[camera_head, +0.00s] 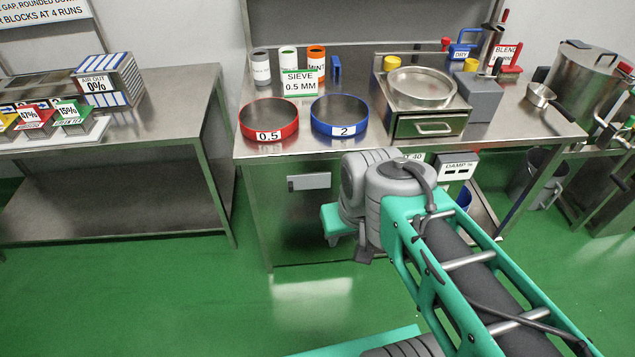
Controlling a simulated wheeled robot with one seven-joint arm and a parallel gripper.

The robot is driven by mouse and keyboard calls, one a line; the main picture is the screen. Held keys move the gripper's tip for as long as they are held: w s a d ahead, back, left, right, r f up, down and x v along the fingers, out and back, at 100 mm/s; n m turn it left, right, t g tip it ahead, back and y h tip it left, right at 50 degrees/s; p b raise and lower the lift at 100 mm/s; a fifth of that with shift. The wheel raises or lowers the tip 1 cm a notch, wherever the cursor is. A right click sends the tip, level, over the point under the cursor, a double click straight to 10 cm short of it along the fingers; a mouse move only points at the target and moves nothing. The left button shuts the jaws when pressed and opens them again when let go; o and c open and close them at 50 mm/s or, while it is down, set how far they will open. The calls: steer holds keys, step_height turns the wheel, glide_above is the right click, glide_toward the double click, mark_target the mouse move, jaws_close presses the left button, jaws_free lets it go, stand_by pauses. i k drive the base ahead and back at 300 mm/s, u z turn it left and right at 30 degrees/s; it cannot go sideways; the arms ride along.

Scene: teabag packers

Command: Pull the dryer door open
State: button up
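No label in view names a dryer. A steel cabinet front (290,222) under the middle bench carries a flat grey handle (308,181) and looks closed. On the bench, a steel box (428,110) with a front bar handle (435,128) and a round pan on top also looks closed. I cannot tell which of these is the dryer door. My arm reaches from the lower right to just in front of the bench, right of the grey handle. My gripper's fingers do not show; the arm's grey joints hide that end.
On the bench stand a red sieve (268,121), a blue sieve (339,118), a grey block (480,97) and a steel ladle (540,95). A large pot (582,77) is at the right. Another steel table (170,110) stands left. Green floor is clear in front.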

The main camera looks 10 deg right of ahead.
mark_target(284, 216)
steer(key=z, duration=0.05)
steer(key=k, duration=0.35)
steer(key=u, duration=0.85)
steer(key=i, duration=0.8)
steer(key=z, duration=0.5)
